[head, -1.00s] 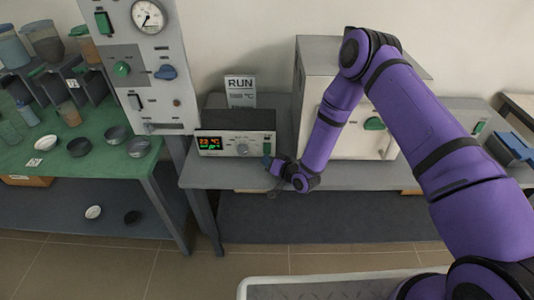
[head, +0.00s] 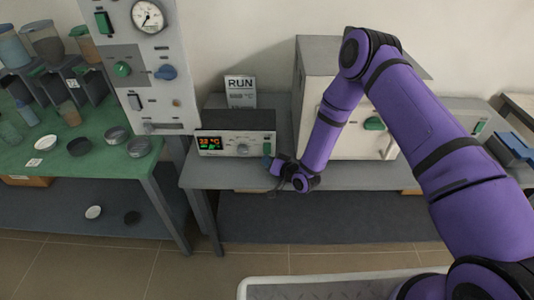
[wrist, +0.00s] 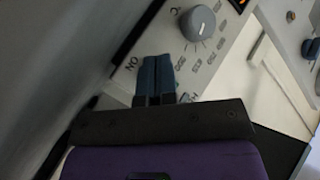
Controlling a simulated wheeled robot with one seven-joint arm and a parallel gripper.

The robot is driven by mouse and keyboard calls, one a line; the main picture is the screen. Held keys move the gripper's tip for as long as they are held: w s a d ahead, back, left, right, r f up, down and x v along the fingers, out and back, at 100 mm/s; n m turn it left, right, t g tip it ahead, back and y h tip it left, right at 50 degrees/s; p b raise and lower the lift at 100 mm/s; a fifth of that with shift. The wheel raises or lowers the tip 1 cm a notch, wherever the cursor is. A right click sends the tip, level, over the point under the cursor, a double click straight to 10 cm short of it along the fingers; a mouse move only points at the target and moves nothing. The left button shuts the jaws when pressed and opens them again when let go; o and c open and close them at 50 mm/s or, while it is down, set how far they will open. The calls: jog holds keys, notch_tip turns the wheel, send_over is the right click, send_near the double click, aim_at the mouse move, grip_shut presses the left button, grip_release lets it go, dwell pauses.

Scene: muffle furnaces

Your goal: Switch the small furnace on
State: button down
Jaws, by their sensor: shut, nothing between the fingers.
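The low, dark-topped unit with a pale front panel (head: 222,152), which I take as the small furnace, sits on the grey bench. Its lit display (head: 210,143) reads about 22 °C. A grey knob (head: 242,149) is mid-panel, and a green switch (head: 267,149) is near its right end. My gripper (head: 270,164) is at that right end, just below the switch. In the wrist view my blue fingers (wrist: 156,72) are shut and empty, close over the panel by the "ON" lettering. The knob (wrist: 197,22) shows beyond them. The fingers hide the switch there; I cannot tell contact.
A larger pale furnace (head: 315,70) stands right behind my forearm, with a green knob (head: 374,123). A RUN sign (head: 240,91) stands behind the unit. A gauge panel (head: 140,70) and a green table (head: 60,165) with dishes are left.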

jog(key=shift+w, duration=0.1)
dwell(0.6)
jog(key=shift+w, duration=0.3)
jog(key=shift+w, duration=0.3)
dwell(0.6)
dwell(0.4)
jog(key=shift+s, duration=0.75)
jog(key=shift+s+a+r, duration=0.1)
jog(key=shift+s+r, duration=0.1)
jog(key=shift+s, duration=1.05)
jog(key=shift+s+r, duration=0.15)
jog(key=shift+s, duration=1.05)
